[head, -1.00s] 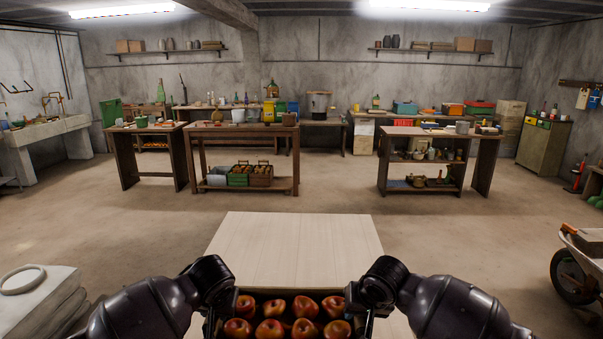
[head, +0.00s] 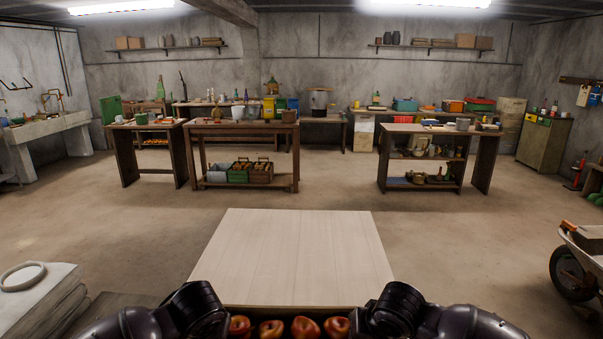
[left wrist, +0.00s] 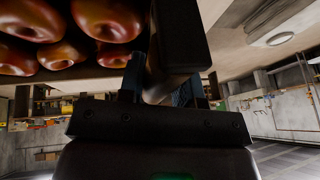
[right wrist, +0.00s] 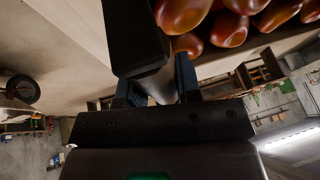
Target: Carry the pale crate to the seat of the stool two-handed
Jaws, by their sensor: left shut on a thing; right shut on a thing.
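The crate (left wrist: 162,88) is held at the bottom edge of the head view, mostly cut off by the frame. Red apples (head: 271,329) fill it. My left gripper (left wrist: 168,82) is shut on one side wall of the crate, as the left wrist view shows. My right gripper (right wrist: 154,84) is shut on the opposite side wall. A dark bar stands in front of the fingers in each wrist view and hides part of the grip. I cannot make out a stool in any view.
A pale wooden tabletop (head: 292,255) lies just ahead of the crate and is bare. Stacked sacks (head: 40,300) stand at left, a wheelbarrow (head: 580,262) at right. Workbenches (head: 243,128) line the back. The floor between is open.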

